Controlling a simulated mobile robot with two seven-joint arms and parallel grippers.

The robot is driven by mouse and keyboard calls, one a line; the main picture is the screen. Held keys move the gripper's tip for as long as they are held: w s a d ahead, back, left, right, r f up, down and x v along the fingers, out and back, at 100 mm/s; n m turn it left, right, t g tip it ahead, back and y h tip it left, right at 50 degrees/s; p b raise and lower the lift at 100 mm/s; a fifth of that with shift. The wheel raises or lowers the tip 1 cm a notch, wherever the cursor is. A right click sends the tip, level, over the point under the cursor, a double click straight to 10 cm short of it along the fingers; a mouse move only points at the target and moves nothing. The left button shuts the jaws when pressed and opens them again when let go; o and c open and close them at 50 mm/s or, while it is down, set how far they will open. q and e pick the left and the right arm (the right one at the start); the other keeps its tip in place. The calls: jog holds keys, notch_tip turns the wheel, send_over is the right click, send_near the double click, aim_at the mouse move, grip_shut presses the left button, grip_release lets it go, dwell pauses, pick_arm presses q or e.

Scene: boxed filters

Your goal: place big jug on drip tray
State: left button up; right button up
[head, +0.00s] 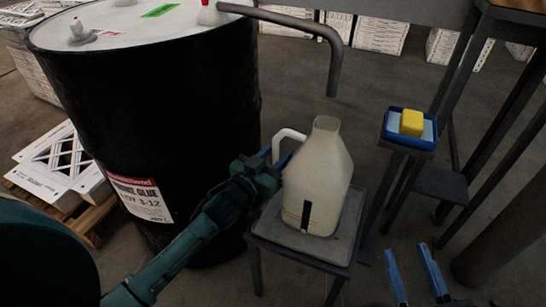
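The big jug (318,184) is cream-coloured, with a white handle (288,134) on its left side and a dark strip low on its front. It is upright on or just above the grey drip tray (277,233), which tops a small dark stand; contact under its base is hard to judge. My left gripper (276,156) is at the handle, with its blue fingers on either side and seemingly shut on it. My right gripper (413,274) is open and empty at the lower right, apart from the jug.
A black drum (160,110) stands left of the jug. A bent grey pipe (335,60) hangs from its top, above and behind the jug. A blue tray (409,143) with a yellow block (411,122) sits on a stand at right. White boxes (62,165) lie on a pallet at left.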

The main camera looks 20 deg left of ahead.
pick_arm(q)
jog(key=p+v, duration=0.2)
jog(key=v, duration=1)
jog(key=shift+p, duration=0.35)
jog(key=shift+s+r, duration=0.1)
